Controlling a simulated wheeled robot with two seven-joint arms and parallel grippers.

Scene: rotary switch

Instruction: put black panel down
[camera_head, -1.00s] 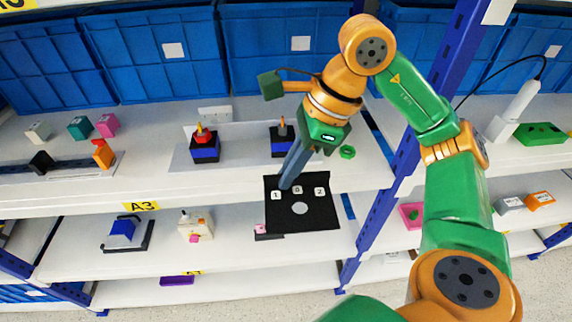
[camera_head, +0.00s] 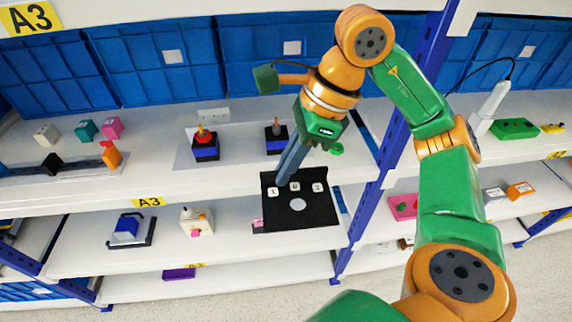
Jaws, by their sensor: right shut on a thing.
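The black panel (camera_head: 316,213) is a dark square plate with white tiles marked with digits along its upper part and a pale round disc below them. It hangs at the front of the shelf, in the middle of the head view. My right gripper (camera_head: 281,178) comes down from above and is shut on the panel's upper left edge. The panel covers part of the shelf edge and of the lower shelf behind it. My left gripper is not in view.
Two blue-and-black switch blocks, one left (camera_head: 205,148) and one right (camera_head: 276,141), stand on the upper shelf (camera_head: 120,190). Blue bins (camera_head: 150,80) line the back. A blue post (camera_head: 374,205) stands right of the panel. A white block (camera_head: 196,220) sits on the lower shelf.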

